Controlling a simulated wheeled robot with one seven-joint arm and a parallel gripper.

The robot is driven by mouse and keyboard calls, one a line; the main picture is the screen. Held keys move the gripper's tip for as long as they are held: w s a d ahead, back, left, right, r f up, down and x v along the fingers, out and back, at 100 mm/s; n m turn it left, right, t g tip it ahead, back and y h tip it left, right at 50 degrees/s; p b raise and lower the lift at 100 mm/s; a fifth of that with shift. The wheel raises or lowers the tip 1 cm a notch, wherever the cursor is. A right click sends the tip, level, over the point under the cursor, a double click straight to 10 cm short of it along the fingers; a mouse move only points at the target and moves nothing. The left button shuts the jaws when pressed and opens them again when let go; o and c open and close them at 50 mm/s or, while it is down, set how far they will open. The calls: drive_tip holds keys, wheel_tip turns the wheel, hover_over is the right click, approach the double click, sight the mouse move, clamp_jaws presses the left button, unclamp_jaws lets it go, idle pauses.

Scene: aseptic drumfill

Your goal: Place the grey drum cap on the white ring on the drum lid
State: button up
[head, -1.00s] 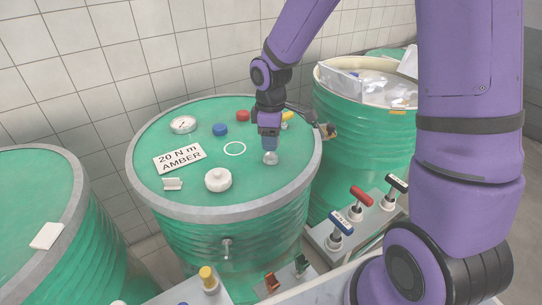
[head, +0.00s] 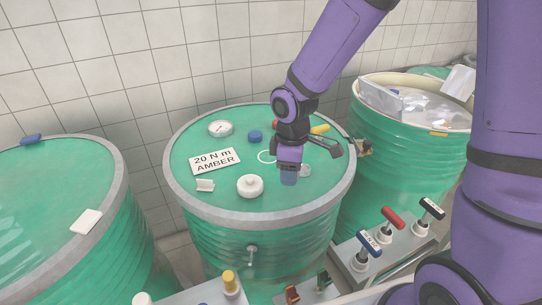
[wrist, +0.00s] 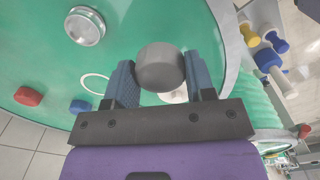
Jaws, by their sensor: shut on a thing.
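The grey drum cap (wrist: 160,67) is between the blue fingers of my gripper (wrist: 162,80) in the wrist view, shut on its sides. In the wrist view the ring (wrist: 95,83) shows left of the cap, partly covered by a finger. The cap is not over the ring in the picture.
A white knobbed cap (head: 250,186) is to the left. Blue (head: 255,137), red (head: 276,125) and yellow (head: 320,129) pieces, a gauge (head: 220,128) and an AMBER sign (head: 215,161) are also on the lid.

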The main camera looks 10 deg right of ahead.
hover_over(268, 157)
drive_tip(key=shift+s+d+f, duration=0.1)
drive_tip(key=shift+f, duration=2.4)
drive_tip(key=shift+f, duration=0.15)
drive_tip(key=o, duration=1.1)
